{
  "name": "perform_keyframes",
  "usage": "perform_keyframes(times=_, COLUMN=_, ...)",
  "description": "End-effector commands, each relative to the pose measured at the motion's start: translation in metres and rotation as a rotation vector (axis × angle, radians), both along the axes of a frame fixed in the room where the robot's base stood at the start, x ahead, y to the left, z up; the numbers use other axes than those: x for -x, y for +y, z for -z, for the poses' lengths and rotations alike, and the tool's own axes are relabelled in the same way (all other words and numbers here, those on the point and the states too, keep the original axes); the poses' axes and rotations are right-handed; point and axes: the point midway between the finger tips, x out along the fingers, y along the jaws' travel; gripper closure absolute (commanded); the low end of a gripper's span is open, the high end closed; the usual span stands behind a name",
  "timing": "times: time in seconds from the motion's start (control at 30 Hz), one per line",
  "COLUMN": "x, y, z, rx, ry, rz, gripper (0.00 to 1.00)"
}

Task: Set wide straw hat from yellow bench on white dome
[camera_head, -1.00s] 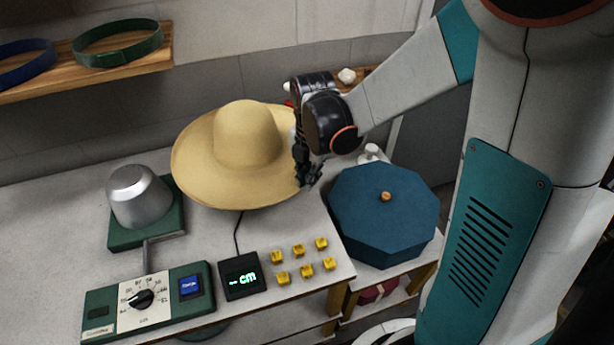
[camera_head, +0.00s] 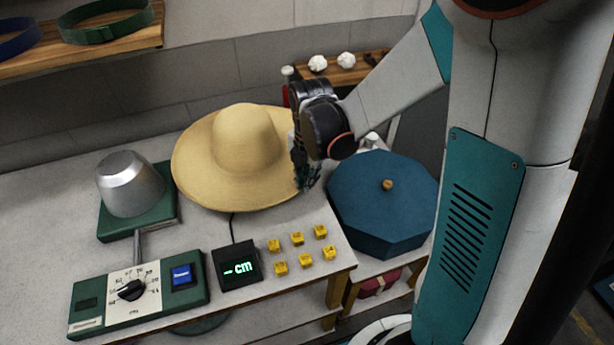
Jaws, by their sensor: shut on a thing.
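The wide straw hat (camera_head: 245,145) is pale yellow, with a round crown facing up and a broad brim. My gripper (camera_head: 303,172) is shut on the right edge of its brim. The hat shows over the back right part of the grey-topped bench; I cannot tell whether its brim touches the top. The bench (camera_head: 225,318) has yellow legs, seen at its right end. A silver-grey dome (camera_head: 131,184) on a green base stands bare to the left of the hat, and the brim slightly overlaps the base in the picture. I see no clearly white dome.
In front are a green control box (camera_head: 140,292) with a dial, a black cm display (camera_head: 237,266) and several yellow blocks (camera_head: 297,239). A blue octagonal lidded box (camera_head: 385,210) stands at right. A wooden shelf (camera_head: 90,45) holds bands at upper left.

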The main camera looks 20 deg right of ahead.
Motion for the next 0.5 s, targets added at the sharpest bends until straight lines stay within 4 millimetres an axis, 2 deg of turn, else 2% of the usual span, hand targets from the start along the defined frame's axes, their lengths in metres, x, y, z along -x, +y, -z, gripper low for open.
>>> perform_keyframes(times=0.5, x=0.000, y=0.000, z=0.041, rx=0.000, ry=0.000, rz=0.000, gripper=1.00)
